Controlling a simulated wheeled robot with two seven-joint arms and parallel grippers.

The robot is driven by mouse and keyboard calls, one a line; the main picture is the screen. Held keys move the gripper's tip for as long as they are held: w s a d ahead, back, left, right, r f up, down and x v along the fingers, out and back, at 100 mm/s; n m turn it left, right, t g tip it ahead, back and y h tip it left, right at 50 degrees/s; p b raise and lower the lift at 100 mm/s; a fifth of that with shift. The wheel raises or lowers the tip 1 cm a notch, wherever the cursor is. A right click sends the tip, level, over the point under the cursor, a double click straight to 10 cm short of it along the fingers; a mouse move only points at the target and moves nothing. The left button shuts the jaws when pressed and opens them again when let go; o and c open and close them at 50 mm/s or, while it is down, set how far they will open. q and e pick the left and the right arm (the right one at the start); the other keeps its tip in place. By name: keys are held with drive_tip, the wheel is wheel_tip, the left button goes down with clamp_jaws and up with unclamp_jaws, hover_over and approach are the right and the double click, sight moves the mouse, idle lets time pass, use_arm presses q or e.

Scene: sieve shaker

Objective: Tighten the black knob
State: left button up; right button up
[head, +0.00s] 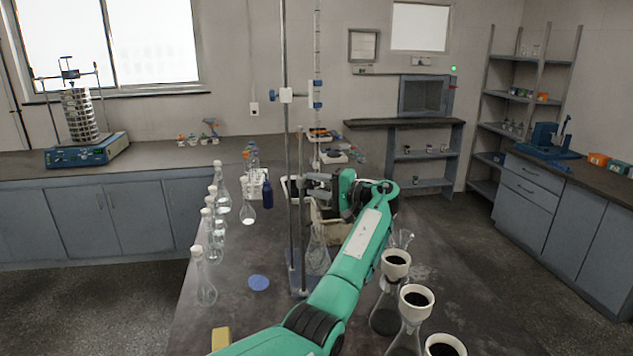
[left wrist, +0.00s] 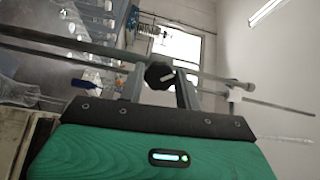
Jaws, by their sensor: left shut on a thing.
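The black knob (left wrist: 159,75) shows in the left wrist view, a dark faceted knob with a pale mark on its face. It sits between the two grey fingers of my left gripper (left wrist: 160,82), which is shut on it. A long metal rod runs behind it. In the head view my left gripper (head: 318,188) is at the metal stand (head: 290,150) on the central bench, and I cannot make out the knob there. My right gripper is not in view.
Glass flasks (head: 223,190) line the bench's left edge. Flasks with white funnels (head: 396,257) stand to the right of my arm. A blue disc (head: 259,283) and a yellow block (head: 221,338) lie in front. The sieve shaker (head: 88,150) stands on the far left counter.

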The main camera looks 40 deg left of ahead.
use_arm(q)
drive_tip(key=shift+r+m, duration=0.1)
drive_tip(key=shift+m, duration=0.4)
drive_tip(key=o, duration=1)
drive_tip(key=shift+c, duration=0.2)
